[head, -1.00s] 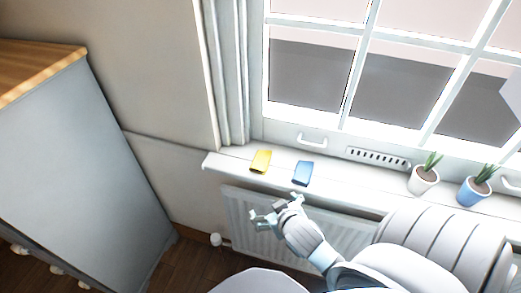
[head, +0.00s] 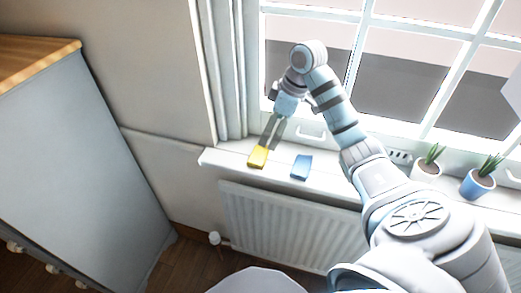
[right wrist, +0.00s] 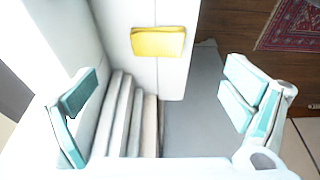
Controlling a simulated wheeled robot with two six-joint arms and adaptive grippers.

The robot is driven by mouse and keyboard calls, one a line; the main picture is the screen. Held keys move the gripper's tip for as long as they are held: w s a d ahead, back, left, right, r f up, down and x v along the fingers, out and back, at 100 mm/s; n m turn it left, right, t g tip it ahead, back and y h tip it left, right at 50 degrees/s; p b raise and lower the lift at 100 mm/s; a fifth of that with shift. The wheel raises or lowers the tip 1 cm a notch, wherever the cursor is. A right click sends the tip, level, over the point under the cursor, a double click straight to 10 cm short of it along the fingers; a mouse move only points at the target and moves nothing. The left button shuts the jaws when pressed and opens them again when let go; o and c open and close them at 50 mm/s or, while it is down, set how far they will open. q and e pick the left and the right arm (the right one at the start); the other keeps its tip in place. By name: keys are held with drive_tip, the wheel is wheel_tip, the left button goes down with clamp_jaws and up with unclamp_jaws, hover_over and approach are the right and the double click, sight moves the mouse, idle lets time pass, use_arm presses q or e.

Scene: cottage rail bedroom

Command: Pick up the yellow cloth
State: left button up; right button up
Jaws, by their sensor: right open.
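The yellow cloth (head: 258,157) lies folded flat near the left end of the white window sill (head: 224,160). A folded blue cloth (head: 301,167) lies just right of it. My right gripper (head: 274,132) points down above the sill, just behind and over the yellow cloth in the head view. In the right wrist view my right gripper (right wrist: 160,92) is open, its fingers wide apart and nothing between them. There the yellow cloth (right wrist: 158,42) shows whole, beyond the fingers near the top. My left gripper is not in view.
A white plant pot (head: 427,171) and a blue pot (head: 476,184) stand to the right. A radiator (head: 280,225) is below. A grey cabinet (head: 80,170) stands left.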

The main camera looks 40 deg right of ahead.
drive_tip(key=x, duration=1.1)
drive_tip(key=shift+w+f, duration=0.15)
drive_tip(key=shift+w, duration=0.3)
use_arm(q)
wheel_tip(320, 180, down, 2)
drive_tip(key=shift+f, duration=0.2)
use_arm(e)
drive_tip(key=c, duration=1.2)
wheel_tip(320, 180, up, 9)
drive_tip(key=shift+w+f+p, duration=0.1)
drive_tip(key=shift+p, duration=0.4)
wheel_tip(320, 180, up, 12)
drive_tip(key=p, duration=1.1)
hover_over(261, 152)
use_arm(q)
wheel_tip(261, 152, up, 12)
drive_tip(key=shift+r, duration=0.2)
use_arm(e)
drive_tip(key=shift+f, duration=0.25)
